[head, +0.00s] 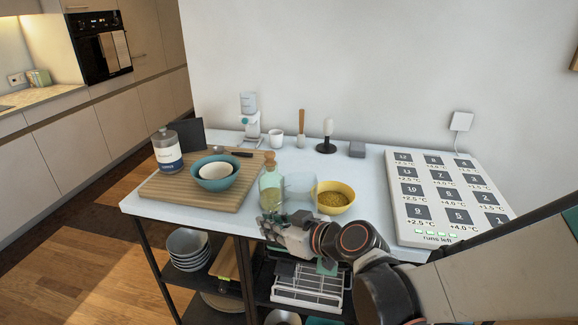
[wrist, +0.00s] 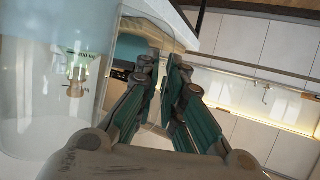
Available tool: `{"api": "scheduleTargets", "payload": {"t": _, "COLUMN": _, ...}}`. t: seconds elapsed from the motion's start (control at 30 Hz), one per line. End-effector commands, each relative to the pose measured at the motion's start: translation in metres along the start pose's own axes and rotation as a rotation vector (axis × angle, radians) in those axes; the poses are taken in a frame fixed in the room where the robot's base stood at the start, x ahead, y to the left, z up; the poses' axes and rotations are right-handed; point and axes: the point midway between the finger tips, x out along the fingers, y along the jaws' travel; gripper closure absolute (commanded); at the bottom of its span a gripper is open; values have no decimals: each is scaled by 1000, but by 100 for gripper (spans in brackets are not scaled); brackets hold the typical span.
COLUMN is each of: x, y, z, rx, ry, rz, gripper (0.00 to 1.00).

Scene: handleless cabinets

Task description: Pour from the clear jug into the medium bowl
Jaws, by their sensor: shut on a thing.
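The clear jug (head: 301,187) looks upright over the white table, between a corked bottle and a yellow bowl. It fills the left of the wrist view (wrist: 35,85). My gripper (head: 272,226) is low at the table's front edge; its fingers (wrist: 165,75) are shut on a clear part of the jug, seemingly its handle, though the contact is hard to see. The yellow bowl (head: 336,209) holds yellow grains, just right of the jug. A teal bowl (head: 216,184) with a cream bowl (head: 214,171) in it stands on the board. I cannot tell which bowl is the medium one.
The corked bottle (head: 271,200) stands close left of the jug. A wooden board (head: 180,196) carries a labelled jar (head: 167,152). A large button panel (head: 440,202) is at the right. A white cup (head: 276,138) and a black stand (head: 326,140) are at the back.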

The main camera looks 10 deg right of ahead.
Motion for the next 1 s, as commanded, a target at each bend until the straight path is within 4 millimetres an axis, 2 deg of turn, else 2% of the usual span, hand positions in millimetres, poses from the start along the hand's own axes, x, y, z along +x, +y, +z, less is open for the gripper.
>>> {"api": "scheduleTargets", "payload": {"t": 0.33, "x": -5, "y": 4, "z": -13, "rx": 66, "ry": 2, "rz": -26, "gripper": 100}}
{"api": "scheduleTargets", "payload": {"t": 1.0, "x": -18, "y": 28, "z": -47, "rx": 376, "ry": 3, "rz": -154, "gripper": 100}}
